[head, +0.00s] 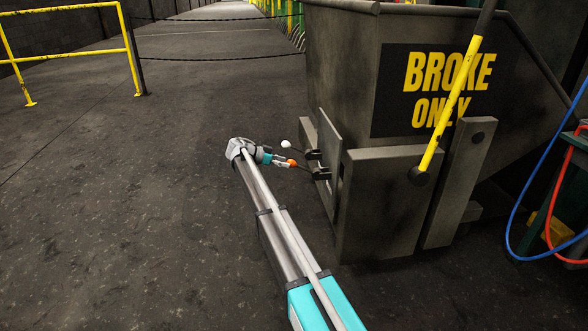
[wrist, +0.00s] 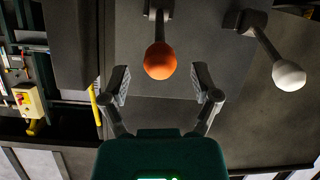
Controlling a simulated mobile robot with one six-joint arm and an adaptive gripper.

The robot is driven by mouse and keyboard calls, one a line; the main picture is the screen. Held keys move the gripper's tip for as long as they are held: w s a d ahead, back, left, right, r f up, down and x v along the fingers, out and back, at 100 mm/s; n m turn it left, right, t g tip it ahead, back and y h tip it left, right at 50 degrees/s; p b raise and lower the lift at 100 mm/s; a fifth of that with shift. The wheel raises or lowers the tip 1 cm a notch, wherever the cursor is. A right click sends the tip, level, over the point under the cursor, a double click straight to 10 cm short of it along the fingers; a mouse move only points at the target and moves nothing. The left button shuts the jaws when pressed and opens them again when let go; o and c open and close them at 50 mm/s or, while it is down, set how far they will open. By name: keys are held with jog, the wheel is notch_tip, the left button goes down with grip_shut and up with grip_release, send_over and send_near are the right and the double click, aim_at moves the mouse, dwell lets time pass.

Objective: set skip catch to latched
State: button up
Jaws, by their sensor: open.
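Two short levers stick out from the side of the dark skip (head: 345,60). One ends in an orange ball knob (wrist: 160,61), the other in a white ball knob (wrist: 289,74). In the head view the orange knob (head: 292,163) is at my gripper (head: 282,161), and the white knob (head: 286,144) is just above it. In the wrist view my gripper (wrist: 161,90) is open, with the orange knob between and slightly beyond its fingertips, not visibly touched. The white knob is apart, to the right. No label shows which lever is the skip catch.
A long yellow-sleeved bar (head: 450,105) leans across the skip's "BROKE ONLY" sign (head: 425,88). Blue and red hoses (head: 512,225) hang at the right. A yellow railing (head: 75,53) stands far left. The floor (head: 130,200) left of my arm is clear.

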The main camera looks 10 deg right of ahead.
aim_at(292, 164)
jog(key=shift+b+x, duration=0.45)
jog(key=shift+x, duration=1.35)
